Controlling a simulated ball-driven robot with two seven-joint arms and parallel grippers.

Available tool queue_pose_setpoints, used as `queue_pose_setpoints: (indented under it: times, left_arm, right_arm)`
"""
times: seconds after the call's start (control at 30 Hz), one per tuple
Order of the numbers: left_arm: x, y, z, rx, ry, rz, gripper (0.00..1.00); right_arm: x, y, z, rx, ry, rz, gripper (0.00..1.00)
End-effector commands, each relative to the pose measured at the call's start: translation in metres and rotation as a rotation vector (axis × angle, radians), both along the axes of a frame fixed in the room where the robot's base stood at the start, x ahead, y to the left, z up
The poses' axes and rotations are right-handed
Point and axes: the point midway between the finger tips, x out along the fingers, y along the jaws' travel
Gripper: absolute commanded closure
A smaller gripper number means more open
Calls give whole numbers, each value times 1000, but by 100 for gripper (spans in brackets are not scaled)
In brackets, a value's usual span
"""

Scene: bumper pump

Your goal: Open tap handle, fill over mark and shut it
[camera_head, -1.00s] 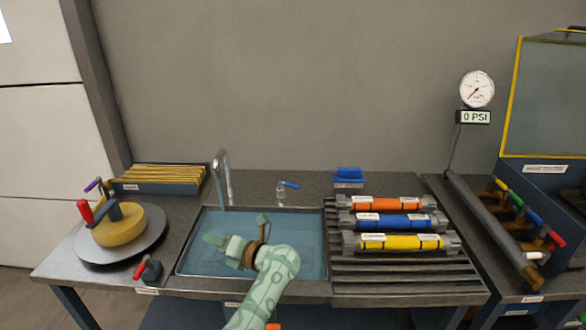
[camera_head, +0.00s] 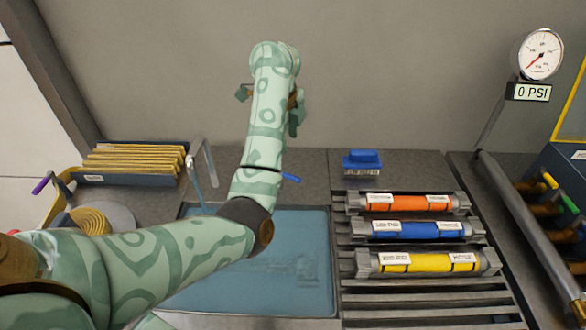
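The tap (camera_head: 203,160) stands behind the sink, and a stream of water runs from its spout into the basin. The blue tap handle (camera_head: 290,178) shows just right of my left forearm; its base is hidden by the arm. The sink (camera_head: 290,250) holds blue water; its left part is hidden by my arm, and I cannot make out a level mark. My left gripper (camera_head: 272,108) is raised against the wall above the tap handle, mostly hidden behind my own wrist. Its fingers cannot be seen well enough to tell their opening. My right gripper is not in view.
Orange (camera_head: 408,202), blue (camera_head: 418,230) and yellow (camera_head: 428,262) cylinders lie on the slatted rack right of the sink. A blue block (camera_head: 362,162) sits behind them. A gauge (camera_head: 540,54) reads 0 PSI. A tray of yellow folders (camera_head: 130,165) stands back left.

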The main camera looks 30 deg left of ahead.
Motion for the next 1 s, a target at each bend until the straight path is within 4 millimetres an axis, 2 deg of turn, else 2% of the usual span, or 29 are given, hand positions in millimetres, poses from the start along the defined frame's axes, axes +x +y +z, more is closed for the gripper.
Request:
queue_pose_setpoints:
  times: [0.03,0.2,0.4,0.5,0.7,1.0]
  left_arm:
    - [2,0,-20,1,6,-1,63]
    - [10,1,-66,5,11,-1,63]
    - [20,0,-111,4,9,-1,63]
    - [23,0,-127,5,7,0,63]
    - [27,0,-143,4,5,-1,63]
    - [28,0,-144,5,3,0,63]
  right_arm:
    - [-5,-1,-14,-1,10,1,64]
    - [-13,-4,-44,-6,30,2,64]
    - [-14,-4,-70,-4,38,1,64]
    - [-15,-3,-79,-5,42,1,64]
    - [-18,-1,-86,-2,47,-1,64]
    - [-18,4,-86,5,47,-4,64]
